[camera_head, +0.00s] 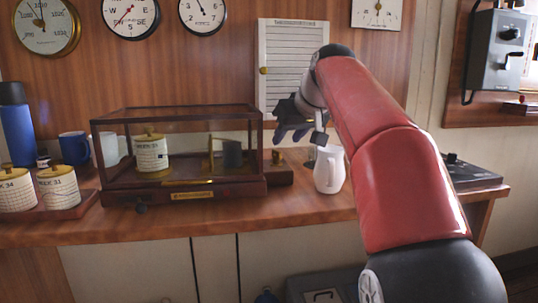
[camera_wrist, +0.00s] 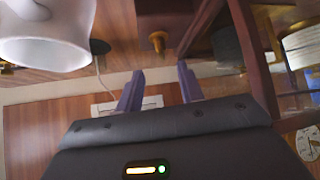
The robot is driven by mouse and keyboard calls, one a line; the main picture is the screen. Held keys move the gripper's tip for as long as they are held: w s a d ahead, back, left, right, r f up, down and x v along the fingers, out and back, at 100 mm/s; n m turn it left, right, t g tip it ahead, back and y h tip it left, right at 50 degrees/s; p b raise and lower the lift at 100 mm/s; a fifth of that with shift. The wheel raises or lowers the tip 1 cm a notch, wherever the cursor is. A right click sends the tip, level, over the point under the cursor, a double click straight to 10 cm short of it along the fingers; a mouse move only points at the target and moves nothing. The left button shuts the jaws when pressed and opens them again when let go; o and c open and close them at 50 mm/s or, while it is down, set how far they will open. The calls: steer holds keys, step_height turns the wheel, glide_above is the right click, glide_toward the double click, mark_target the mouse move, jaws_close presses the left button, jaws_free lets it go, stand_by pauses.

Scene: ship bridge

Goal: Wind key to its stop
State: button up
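A brass key (camera_wrist: 157,41) stands up from the wood just beyond my fingertips in the wrist view, roughly in line with the gap between them. In the head view the key (camera_head: 277,157) is a small dark shape on a wooden block right of the glass case. My gripper (camera_head: 290,136) hangs above that block. In the wrist view my gripper's (camera_wrist: 160,72) two purple fingers are apart with nothing between them. The fingers do not appear to touch the key. The glazed wooden case (camera_head: 185,187) holds a paper-wrapped drum (camera_head: 150,155) with a brass top.
A white jug (camera_head: 329,170) stands close to my gripper on the right; it looms at upper left in the wrist view (camera_wrist: 45,40). Two drums (camera_head: 59,190) sit on a tray at left, near a blue mug (camera_head: 74,147) and flask (camera_head: 16,125). The desk's front strip is clear.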

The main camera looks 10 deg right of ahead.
mark_target(277, 151)
steer(key=x, duration=0.8)
steer(key=shift+r, duration=0.1)
steer(key=shift+c, duration=0.4)
steer(key=shift+s, duration=0.1)
jaws_close()
steer(key=shift+m+h, duration=0.7)
steer(key=shift+m, duration=0.1)
steer(key=shift+o, duration=0.4)
jaws_free()
